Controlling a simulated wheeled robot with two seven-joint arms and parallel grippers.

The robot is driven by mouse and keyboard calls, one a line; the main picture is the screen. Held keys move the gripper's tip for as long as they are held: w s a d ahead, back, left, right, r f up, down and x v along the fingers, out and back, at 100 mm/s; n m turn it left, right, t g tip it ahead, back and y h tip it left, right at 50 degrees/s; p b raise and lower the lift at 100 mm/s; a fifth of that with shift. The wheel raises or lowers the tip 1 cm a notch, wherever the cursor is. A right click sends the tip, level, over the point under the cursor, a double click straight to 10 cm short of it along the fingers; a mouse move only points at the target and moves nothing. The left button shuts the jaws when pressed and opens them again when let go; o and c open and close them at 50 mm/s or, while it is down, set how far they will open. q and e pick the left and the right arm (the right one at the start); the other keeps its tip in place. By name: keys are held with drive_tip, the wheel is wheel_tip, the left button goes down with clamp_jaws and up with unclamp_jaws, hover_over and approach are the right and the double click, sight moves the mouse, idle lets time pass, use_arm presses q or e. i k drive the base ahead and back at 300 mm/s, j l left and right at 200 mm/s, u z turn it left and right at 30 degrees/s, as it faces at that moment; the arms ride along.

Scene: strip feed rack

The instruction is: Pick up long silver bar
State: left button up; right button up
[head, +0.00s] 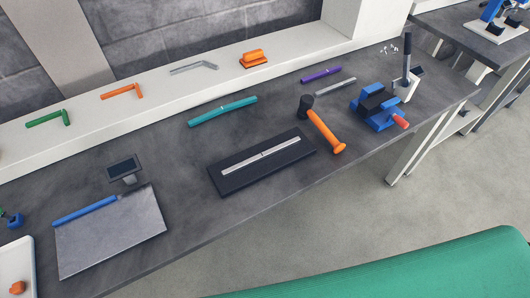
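A long silver bar (262,155) lies on a black rectangular pad (228,183) in the middle of the dark workbench (205,155). It lies diagonally, with its right end farther back, and has a small dark mark near its middle. A shorter grey bar (336,86) lies farther back on the bench, next to a purple bar (321,75). Neither of my grippers is in the head view.
A blue vise (375,108) stands farther right. A teal bar (222,111) lies behind the pad. A grey plate (112,232) with a blue-edged side is at left. Angled tools, including an orange one (121,92), rest on the white ledge (80,97).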

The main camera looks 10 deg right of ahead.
sight(237, 167)
drive_tip(key=j+u, duration=0.1)
drive_tip(key=u, duration=0.3)
drive_tip(key=i+j+u, duration=0.1)
drive_tip(key=u, duration=0.65)
drive_tip(key=i+z, duration=0.1)
drive_tip(key=z, duration=1.5)
drive_tip(key=k+j+z, duration=0.2)
drive_tip(key=j+z, duration=0.2)
drive_tip(key=k+j+z, duration=0.25)
drive_tip(key=z, duration=0.15)
drive_tip(key=k+j+z, duration=0.2)
drive_tip(key=k+z, duration=0.25)
drive_tip(key=k+j+z, duration=0.1)
drive_tip(key=z, duration=0.3)
drive_tip(key=k, duration=0.1)
